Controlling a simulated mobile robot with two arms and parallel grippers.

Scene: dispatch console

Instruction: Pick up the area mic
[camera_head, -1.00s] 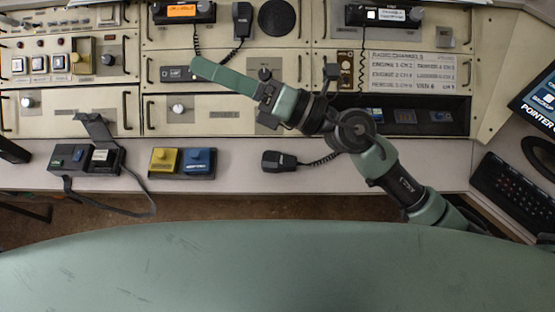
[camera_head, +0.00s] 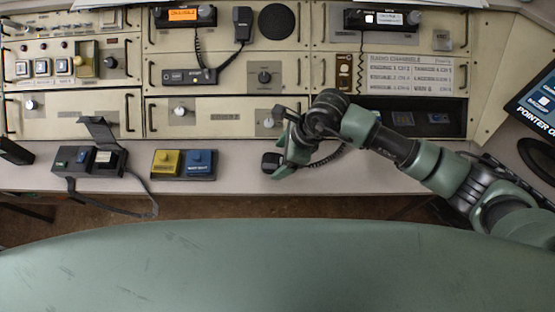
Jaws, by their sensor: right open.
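A black hand mic (camera_head: 270,162) lies on the desk ledge near the middle. Its coiled cord runs to the right and is partly behind my right arm. My right gripper (camera_head: 283,166) is open and points down over this mic, covering its right part. I cannot tell whether it touches the mic. A second black hand mic (camera_head: 242,22) hangs on the upper panel, with a coiled cord to a radio. I cannot read which mic is labelled area. My left gripper is not in view.
A pad with yellow and blue blocks (camera_head: 184,163) sits left of the desk mic. A black box with an open lid (camera_head: 90,161) stands farther left. The panels rise behind the ledge.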

